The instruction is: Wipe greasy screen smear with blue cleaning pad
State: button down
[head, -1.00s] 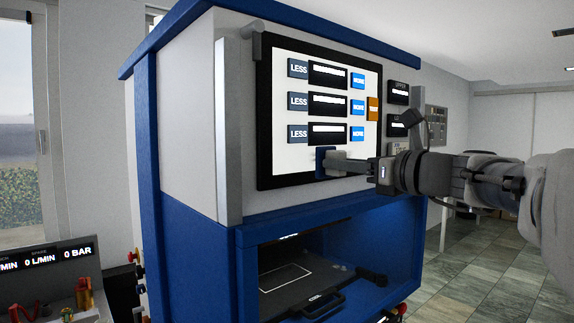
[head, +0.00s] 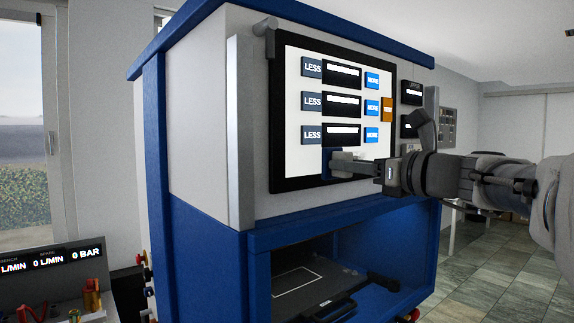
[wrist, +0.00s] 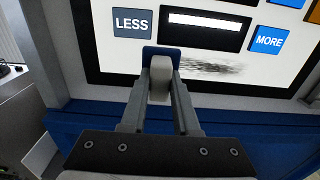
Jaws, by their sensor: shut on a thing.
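The screen (head: 305,158) is white in a black frame on the press front, with rows of LESS and MORE buttons. My gripper (head: 348,168) is shut on the blue cleaning pad (head: 327,163), at the lower part of the screen. In the wrist view my gripper (wrist: 160,95) grips the pad's grey handle, and the blue pad (wrist: 149,51) faces the screen below the bottom LESS button. Whether the pad touches the glass I cannot tell. A dark grey streaky smear (wrist: 210,67) lies just right of the pad, below the bottom black field. Part of it may be hidden behind the pad.
The blue-framed press (head: 200,270) has an open bay below the screen, holding a dark tray with a handle (head: 325,306). An orange button (head: 387,109) is at the screen's right edge. A gauge bench (head: 65,262) stands at lower left.

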jog(key=shift+w+a, duration=0.4)
jog(key=shift+w, duration=0.1)
jog(key=shift+d, duration=0.1)
jog(key=shift+w+d+r+p, duration=0.1)
jog(key=shift+w+d+p, duration=1.3)
jog(key=shift+d, duration=0.45)
jog(key=shift+w+d+f+p, duration=0.1)
jog(key=shift+w+d+p, duration=1.25)
jog(key=shift+d, duration=0.5)
jog(key=shift+w+d+r+p, duration=0.1)
jog(key=shift+w+d+p, duration=1.25)
jog(key=shift+d, duration=0.5)
jog(key=shift+a, duration=0.1)
